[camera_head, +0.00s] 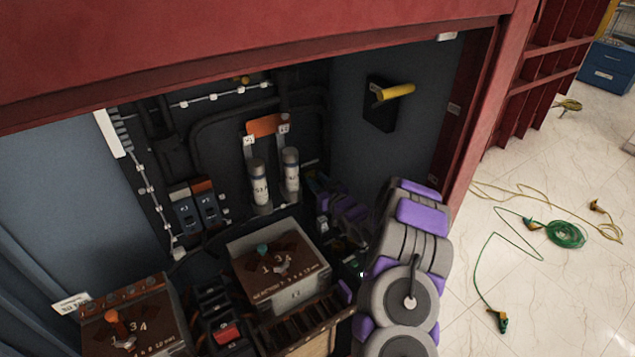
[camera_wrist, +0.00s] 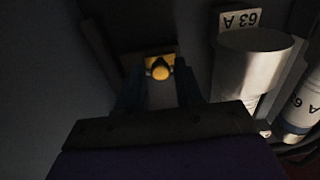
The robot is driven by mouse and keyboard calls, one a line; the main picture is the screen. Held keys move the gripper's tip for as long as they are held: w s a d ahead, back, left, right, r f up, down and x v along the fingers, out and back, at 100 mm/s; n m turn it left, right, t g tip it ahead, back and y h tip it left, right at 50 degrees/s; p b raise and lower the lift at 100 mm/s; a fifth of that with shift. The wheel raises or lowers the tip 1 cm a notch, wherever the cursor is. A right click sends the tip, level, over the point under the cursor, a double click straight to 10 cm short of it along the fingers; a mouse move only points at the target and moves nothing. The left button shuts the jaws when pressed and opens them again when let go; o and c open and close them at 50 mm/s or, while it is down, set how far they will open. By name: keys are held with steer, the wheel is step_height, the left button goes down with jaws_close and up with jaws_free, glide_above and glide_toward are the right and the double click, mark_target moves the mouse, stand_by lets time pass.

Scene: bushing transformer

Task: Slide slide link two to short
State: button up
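In the wrist view a small yellow round knob (camera_wrist: 160,68) sits on a brass-yellow piece on a pale strip. It may be slide link two, but no label on it is readable. My gripper (camera_wrist: 159,88) has its two dark fingers apart, one on each side of the knob's line. The fingers look open, with a visible gap and no clear contact. In the head view my gripper (camera_head: 318,188) is deep in the cabinet, right of the white fuses, mostly dark and partly hidden by my arm. The link is not distinguishable there.
Two white cylindrical fuses stand close left of my gripper, one left (camera_head: 260,185) and one right (camera_head: 291,172); a 63 A fuse (camera_wrist: 250,70) is near in the wrist view. Brown dial boxes (camera_head: 280,264) are below. A yellow handle (camera_head: 396,92) is on the right wall. The red cabinet frame (camera_head: 470,120) bounds the opening.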

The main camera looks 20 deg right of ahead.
mark_target(318, 169)
jaws_close()
stand_by(0.3)
steer(key=shift+w+d+r+p, duration=0.15)
steer(key=shift+d+p, duration=0.35)
steer(key=shift+d, duration=0.3)
steer(key=shift+w+d+f+p, duration=0.15)
steer(key=shift+d+p, duration=0.35)
steer(key=shift+d, duration=0.3)
steer(key=shift+r, duration=0.1)
steer(key=shift+a, duration=0.1)
steer(key=shift+c, duration=0.5)
jaws_free()
steer(key=o, duration=0.3)
steer(key=shift+d, duration=0.25)
steer(key=shift+o, duration=0.2)
